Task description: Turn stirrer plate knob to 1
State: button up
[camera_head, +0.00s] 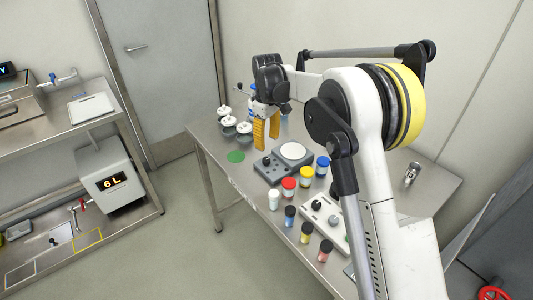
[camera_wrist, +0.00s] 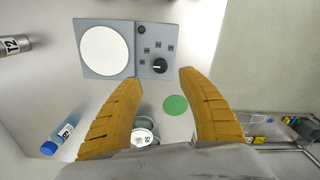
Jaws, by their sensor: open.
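The stirrer plate (camera_head: 272,174) is a grey block with a white round top on the table, below my gripper in the head view. In the wrist view, the stirrer plate (camera_wrist: 128,71) lies at the top. Its black knob (camera_wrist: 159,66) has a pale pointer line towards the left, with small dark square marks nearby that are too small to read. The knob also shows in the head view (camera_head: 267,160). My gripper (camera_head: 267,133) has yellow fingers, open and empty above the table. In the wrist view, the open fingertips (camera_wrist: 160,82) lie either side of the knob's line, apart from it.
A green disc (camera_head: 236,156) lies left of the plate. White-topped containers (camera_head: 228,121) stand behind the disc. Several coloured-lid jars, including a red-lidded one (camera_head: 289,186), stand close in front of the plate. A blue-capped bottle (camera_wrist: 57,140) lies at lower left in the wrist view.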

aim_at(267, 160)
notch_tip(267, 160, down, 9)
jog(key=shift+f+b, duration=0.1)
jog(key=shift+b, duration=1)
grip_shut()
